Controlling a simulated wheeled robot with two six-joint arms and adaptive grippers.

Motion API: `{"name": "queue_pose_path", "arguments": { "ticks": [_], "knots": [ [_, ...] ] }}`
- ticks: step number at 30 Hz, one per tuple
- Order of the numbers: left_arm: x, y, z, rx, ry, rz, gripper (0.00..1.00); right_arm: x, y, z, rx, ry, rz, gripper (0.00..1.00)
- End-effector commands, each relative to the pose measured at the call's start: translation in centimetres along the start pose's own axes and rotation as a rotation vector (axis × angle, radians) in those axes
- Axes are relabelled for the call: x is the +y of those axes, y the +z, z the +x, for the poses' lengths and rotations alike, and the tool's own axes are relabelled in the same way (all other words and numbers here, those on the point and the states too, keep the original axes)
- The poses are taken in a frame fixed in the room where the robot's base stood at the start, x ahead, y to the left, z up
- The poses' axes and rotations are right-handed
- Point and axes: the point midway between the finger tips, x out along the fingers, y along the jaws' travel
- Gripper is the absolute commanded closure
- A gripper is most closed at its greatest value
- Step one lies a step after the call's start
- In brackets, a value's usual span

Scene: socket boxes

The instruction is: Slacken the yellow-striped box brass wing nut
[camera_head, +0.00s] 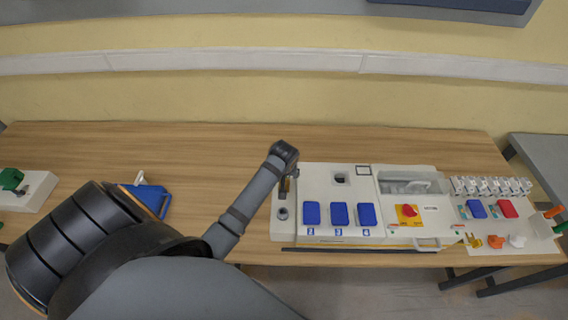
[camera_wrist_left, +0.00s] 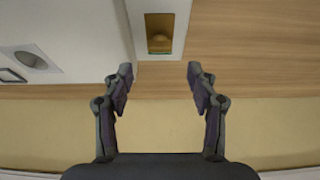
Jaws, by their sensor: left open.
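A brass-coloured piece (camera_wrist_left: 160,42) sits in a recess of a narrow pale box (camera_wrist_left: 182,12) at the top middle of the left wrist view. Its wing shape is not clear, and I cannot make out a yellow stripe on the box. My left gripper (camera_wrist_left: 160,80) is open and empty, its two fingers spread left and right below the piece in that view and apart from it. In the head view my left arm reaches to the left end of the white box row, with a small brass-coloured part (camera_head: 285,186) below its wrist. My right gripper is not in view.
A white panel with blue socket covers (camera_head: 339,214) stands just right of the arm, then a red knob (camera_head: 407,210) and several switches. A blue item (camera_head: 150,198) and a green-topped box (camera_head: 32,190) lie left. The wooden table (camera_head: 190,150) is clear behind the arm.

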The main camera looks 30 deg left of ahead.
Motion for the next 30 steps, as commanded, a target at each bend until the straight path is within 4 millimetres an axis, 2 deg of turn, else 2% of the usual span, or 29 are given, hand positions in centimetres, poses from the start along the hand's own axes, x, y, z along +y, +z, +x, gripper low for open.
{"name": "queue_pose_path", "arguments": {
  "ticks": [3,9,30],
  "knots": [
    [0.0,0.0,-2.6,0.002,0.002,-0.001,0.42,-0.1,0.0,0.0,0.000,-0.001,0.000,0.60],
    [0.1,0.0,-4.9,0.000,0.001,0.000,0.42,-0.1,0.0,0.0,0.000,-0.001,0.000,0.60],
    [0.0,0.0,-5.1,-0.001,0.000,0.000,0.42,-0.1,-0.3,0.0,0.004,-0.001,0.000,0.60]
  ]
}}
